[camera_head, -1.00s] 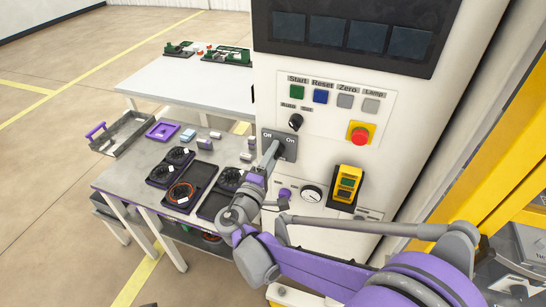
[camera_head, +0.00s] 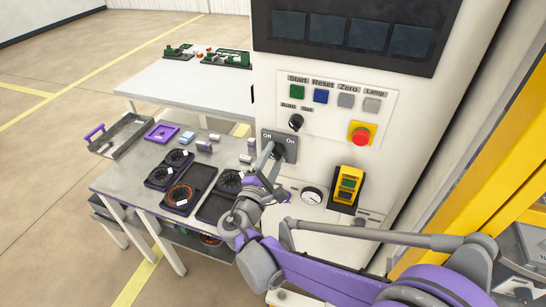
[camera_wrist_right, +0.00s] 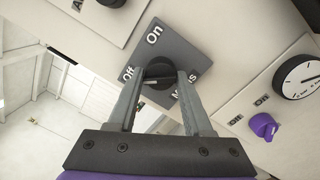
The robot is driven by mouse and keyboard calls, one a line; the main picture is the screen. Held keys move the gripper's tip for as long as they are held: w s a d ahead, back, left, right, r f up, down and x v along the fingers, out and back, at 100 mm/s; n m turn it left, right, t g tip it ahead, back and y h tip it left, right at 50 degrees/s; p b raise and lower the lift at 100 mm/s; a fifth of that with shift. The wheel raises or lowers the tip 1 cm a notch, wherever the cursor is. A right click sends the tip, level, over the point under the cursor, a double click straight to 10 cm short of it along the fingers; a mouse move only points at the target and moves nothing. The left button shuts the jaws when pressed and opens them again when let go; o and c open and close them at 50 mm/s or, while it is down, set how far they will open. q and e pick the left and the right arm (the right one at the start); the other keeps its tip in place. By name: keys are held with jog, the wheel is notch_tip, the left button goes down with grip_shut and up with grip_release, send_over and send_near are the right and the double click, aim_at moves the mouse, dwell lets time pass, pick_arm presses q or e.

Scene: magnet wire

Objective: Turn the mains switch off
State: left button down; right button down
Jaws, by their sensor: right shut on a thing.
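The mains switch (camera_head: 291,139) is a grey plate marked Off and On on the front of the white cabinet. In the right wrist view its black round knob (camera_wrist_right: 160,70) sits in the middle of the plate (camera_wrist_right: 183,52), with Off at left, On at top and part of Mains visible. My right gripper (camera_head: 274,151) is at the switch. Its two grey fingers (camera_wrist_right: 160,78) are shut on the knob, one on each side. The fingers hide part of the plate, and I cannot tell exactly where the knob points. My left gripper is not in view.
Above the switch are a small black selector (camera_head: 296,122), coloured buttons (camera_head: 297,92) and a red emergency stop (camera_head: 359,135). A yellow control box (camera_head: 347,184) and a round gauge (camera_head: 312,196) sit below right. A bench with black trays (camera_head: 188,190) stands at left.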

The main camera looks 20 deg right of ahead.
jog(key=shift+f, duration=0.15)
jog(key=shift+c, duration=1.8)
grip_release()
jog(key=v, duration=1)
jog(key=shift+s+a+b, duration=0.2)
jog(key=shift+s+b, duration=0.2)
jog(key=shift+d, duration=0.1)
jog(key=s+d+f+m+g+y+p, duration=0.1)
jog(key=s+d+f+m+g, duration=0.25)
jog(key=d, duration=0.25)
jog(key=s+d+f+m+g+y+p, duration=0.2)
jog(key=s+d+f+m+g, duration=0.15)
jog(key=d, duration=0.25)
jog(key=s+a+f+m+g+y+p, duration=0.2)
jog(key=s+a+m+g+y, duration=0.1)
jog(key=s+m+y, duration=0.4)
jog(key=s+m, duration=0.3)
jog(key=s, duration=0.1)
jog(key=shift+f+y, duration=0.4)
